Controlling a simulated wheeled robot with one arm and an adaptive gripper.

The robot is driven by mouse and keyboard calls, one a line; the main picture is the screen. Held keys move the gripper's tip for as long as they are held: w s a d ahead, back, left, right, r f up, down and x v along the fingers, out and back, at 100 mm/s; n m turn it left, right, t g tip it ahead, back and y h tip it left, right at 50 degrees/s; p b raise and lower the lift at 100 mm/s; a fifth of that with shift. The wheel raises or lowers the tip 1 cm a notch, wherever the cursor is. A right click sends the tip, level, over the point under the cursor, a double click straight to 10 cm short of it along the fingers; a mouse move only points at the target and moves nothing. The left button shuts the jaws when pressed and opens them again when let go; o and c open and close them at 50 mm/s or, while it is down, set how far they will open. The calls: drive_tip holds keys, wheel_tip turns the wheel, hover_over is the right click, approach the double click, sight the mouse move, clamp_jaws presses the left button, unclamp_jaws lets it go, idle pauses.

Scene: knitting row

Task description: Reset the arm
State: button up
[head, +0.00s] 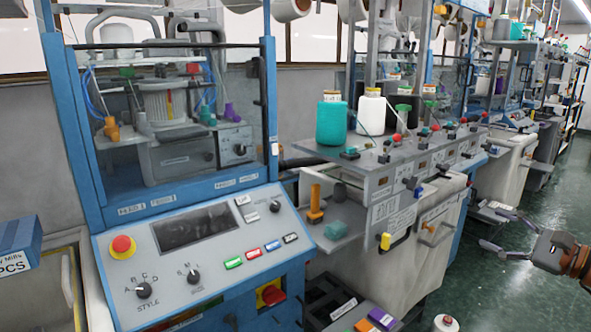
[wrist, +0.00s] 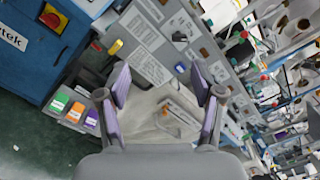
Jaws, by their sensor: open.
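My gripper (head: 503,233) is at the right of the head view, over the green aisle floor, with its fingers spread and nothing between them. In the wrist view, my gripper (wrist: 160,105) shows two purple-padded fingers standing well apart. Through the gap I see a pale machine front with a small label panel, apart from the fingers. The wrist view is strongly tilted.
A blue knitting machine console (head: 205,250) with a red stop button (head: 122,245) stands at the left. A grey shelf (head: 400,155) bears a teal cone (head: 331,122) and a white cone (head: 371,114). The green floor (head: 515,200) is open at the right.

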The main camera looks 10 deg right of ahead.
drive_tip(key=s+a+f+n+g+y+p, duration=0.15)
drive_tip(key=a+n+g, duration=0.4)
drive_tip(key=a, duration=0.95)
drive_tip(key=s+a+f+n+g+p, duration=0.1)
drive_tip(key=s+a+n+g, duration=0.35)
drive_tip(key=a, duration=1.05)
drive_tip(key=s+a+f+n+g+h+p, duration=0.2)
drive_tip(key=s+a+f+n+g+h, duration=0.4)
drive_tip(key=s, duration=0.5)
drive_tip(key=s+d+f+n+h+p, duration=0.1)
drive_tip(key=s+d+n+h, duration=0.1)
drive_tip(key=s, duration=0.3)
drive_tip(key=s+d+f+n+g+h, duration=0.1)
drive_tip(key=s+d+f+n+h, duration=0.1)
drive_tip(key=s, duration=0.3)
drive_tip(key=shift+s+d+f+p, duration=0.25)
drive_tip(key=shift+d+p, duration=0.15)
drive_tip(key=shift+d, duration=0.45)
drive_tip(key=shift+h, duration=0.25)
